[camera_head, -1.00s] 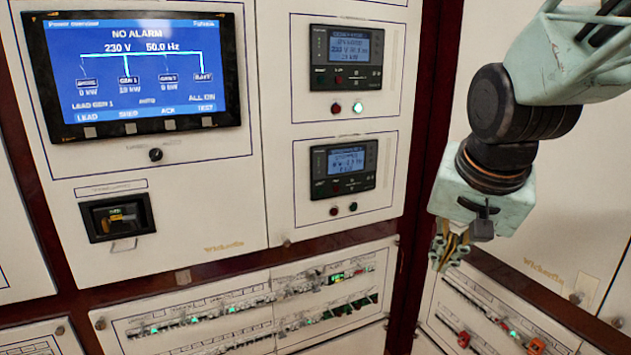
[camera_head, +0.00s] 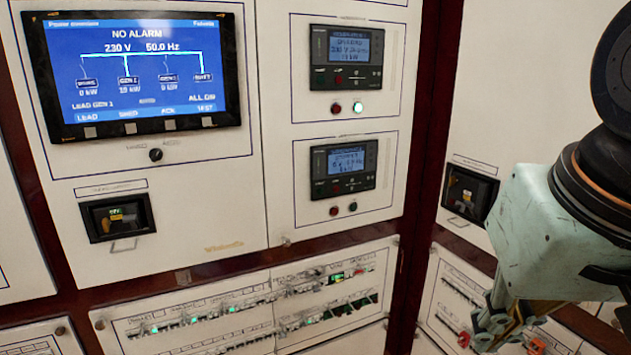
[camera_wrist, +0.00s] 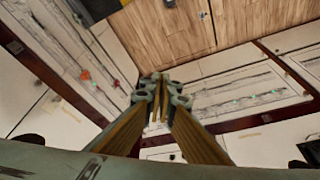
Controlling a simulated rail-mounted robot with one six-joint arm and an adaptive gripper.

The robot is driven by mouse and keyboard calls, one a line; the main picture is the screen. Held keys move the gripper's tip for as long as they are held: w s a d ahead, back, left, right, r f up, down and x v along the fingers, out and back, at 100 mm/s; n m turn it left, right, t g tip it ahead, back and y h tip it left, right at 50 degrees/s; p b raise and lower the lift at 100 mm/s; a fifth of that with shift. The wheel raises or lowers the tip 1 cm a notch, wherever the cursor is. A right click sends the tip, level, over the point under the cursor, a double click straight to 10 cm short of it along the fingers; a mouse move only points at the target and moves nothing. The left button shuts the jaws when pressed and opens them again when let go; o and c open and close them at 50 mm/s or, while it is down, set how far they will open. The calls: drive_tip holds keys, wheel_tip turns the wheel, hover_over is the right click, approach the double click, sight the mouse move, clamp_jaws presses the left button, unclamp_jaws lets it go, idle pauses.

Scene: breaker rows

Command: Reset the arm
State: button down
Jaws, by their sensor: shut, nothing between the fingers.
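My arm fills the right side of the head view, with a pale green wrist housing. My gripper (camera_head: 492,330) hangs at its lower end, in front of the right-hand breaker panel (camera_head: 450,290). In the wrist view my gripper (camera_wrist: 160,84) has its fingertips together with nothing between them. It touches no panel that I can make out. Part of the right-hand breaker row is hidden behind the gripper and wrist.
A display screen (camera_head: 135,75) reading "NO ALARM" is at upper left. Two controller units (camera_head: 346,58) (camera_head: 343,168) sit mid-panel. Breaker rows (camera_head: 240,315) run along the bottom. A black recessed switch (camera_head: 470,193) is left of my wrist. Wooden floor (camera_wrist: 170,35) shows in the wrist view.

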drive_tip(key=s+n, duration=0.1)
drive_tip(key=s, duration=0.5)
drive_tip(key=shift+a+f, duration=0.2)
drive_tip(key=shift+a, duration=0.15)
drive_tip(key=c, duration=3.4)
unclamp_jaws()
